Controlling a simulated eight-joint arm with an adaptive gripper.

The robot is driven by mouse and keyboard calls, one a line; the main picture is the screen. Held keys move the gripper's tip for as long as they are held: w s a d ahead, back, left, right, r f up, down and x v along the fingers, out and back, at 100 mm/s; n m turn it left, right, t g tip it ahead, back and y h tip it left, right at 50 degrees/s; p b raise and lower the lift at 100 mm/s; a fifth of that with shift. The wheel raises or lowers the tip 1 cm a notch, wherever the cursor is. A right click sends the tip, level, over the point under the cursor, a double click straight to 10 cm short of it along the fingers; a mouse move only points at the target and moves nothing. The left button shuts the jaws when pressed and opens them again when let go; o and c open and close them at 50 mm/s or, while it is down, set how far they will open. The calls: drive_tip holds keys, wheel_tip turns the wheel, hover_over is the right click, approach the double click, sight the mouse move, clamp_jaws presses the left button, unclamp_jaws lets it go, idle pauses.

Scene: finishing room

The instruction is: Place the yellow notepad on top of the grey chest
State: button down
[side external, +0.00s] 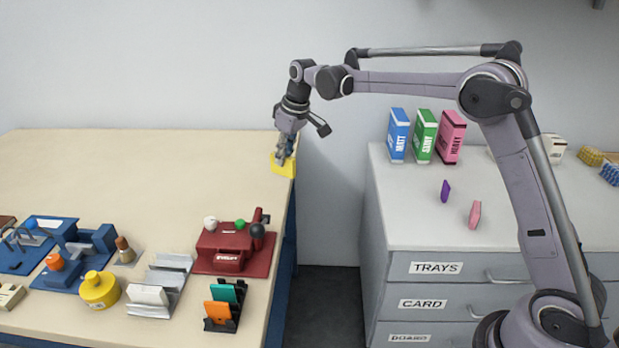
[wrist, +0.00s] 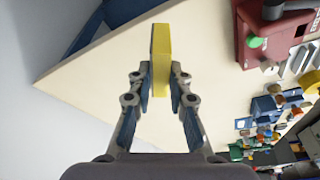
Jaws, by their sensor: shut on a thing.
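The yellow notepad (side external: 283,165) is at the right edge of the wooden table in the side view. My gripper (side external: 284,155) points down at it and is shut on it. In the wrist view the notepad (wrist: 161,58) stands between the two fingers of my gripper (wrist: 160,85), with a finger on each side. I cannot tell whether the notepad touches the table or is slightly above it. The grey chest (side external: 425,243) stands to the right across a gap, with labelled drawers and a pale top.
On the chest top stand blue (side external: 398,135), green (side external: 424,136) and pink (side external: 451,137) boxes, a small purple block (side external: 445,191) and a pink block (side external: 475,215). Its front left top is clear. The table (side external: 130,170) holds a red device (side external: 233,245) and several tools near its front.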

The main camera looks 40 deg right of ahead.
drive_tip(key=s+d+f+m+h, duration=0.1)
drive_tip(key=s+d+m, duration=0.25)
drive_tip(key=d, duration=1.05)
drive_tip(key=s+d+f+m, duration=0.1)
drive_tip(key=s+d+m, duration=0.25)
drive_tip(key=d, duration=0.95)
drive_tip(key=s+d+f+m+h, duration=0.15)
drive_tip(key=s+d+m, duration=0.35)
drive_tip(key=s+d, duration=1.6)
hover_over(422, 180)
wheel_tip(422, 180, down, 7)
drive_tip(key=shift+w+f+g+h, duration=0.1)
drive_tip(key=shift+f+g+h, duration=0.2)
drive_tip(key=shift+f, duration=1.5)
drive_tip(key=c, duration=1.3)
unclamp_jaws()
drive_tip(key=shift+f, duration=0.1)
drive_tip(key=shift+o, duration=0.2)
